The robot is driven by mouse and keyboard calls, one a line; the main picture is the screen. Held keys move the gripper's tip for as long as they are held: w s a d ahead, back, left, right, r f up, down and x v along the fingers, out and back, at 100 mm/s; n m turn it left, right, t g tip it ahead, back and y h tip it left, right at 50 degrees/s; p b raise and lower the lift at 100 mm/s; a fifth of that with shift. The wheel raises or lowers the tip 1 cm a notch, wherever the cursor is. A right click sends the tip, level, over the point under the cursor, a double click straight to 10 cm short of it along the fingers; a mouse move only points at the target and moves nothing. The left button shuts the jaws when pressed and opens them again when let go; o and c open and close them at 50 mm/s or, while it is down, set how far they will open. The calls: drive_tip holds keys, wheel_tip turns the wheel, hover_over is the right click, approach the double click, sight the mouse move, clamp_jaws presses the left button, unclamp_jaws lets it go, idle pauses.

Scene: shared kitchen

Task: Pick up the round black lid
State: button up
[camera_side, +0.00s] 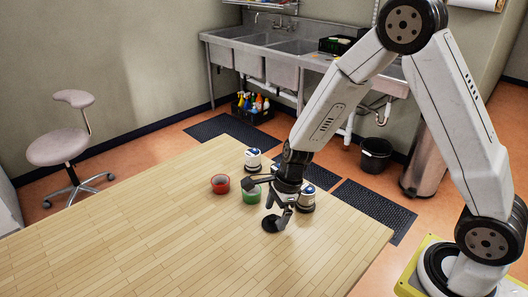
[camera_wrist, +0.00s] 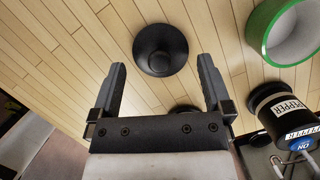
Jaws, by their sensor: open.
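The round black lid (camera_wrist: 160,48) lies flat on the wooden table, with a raised knob in its middle. In the side view the lid (camera_side: 271,224) is near the right part of the tabletop, just below my gripper (camera_side: 279,211). In the wrist view my gripper (camera_wrist: 162,65) is open and empty, its two fingers apart on either side of the lid's near part. Most of the lid shows beyond the fingertips. I cannot tell the exact height of the fingertips above the table.
Another dark round thing (camera_wrist: 184,108) is partly hidden by my gripper. The table's left front is clear.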

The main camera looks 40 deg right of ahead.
drive_tip(key=shift+x, duration=0.8)
drive_tip(key=c, duration=1)
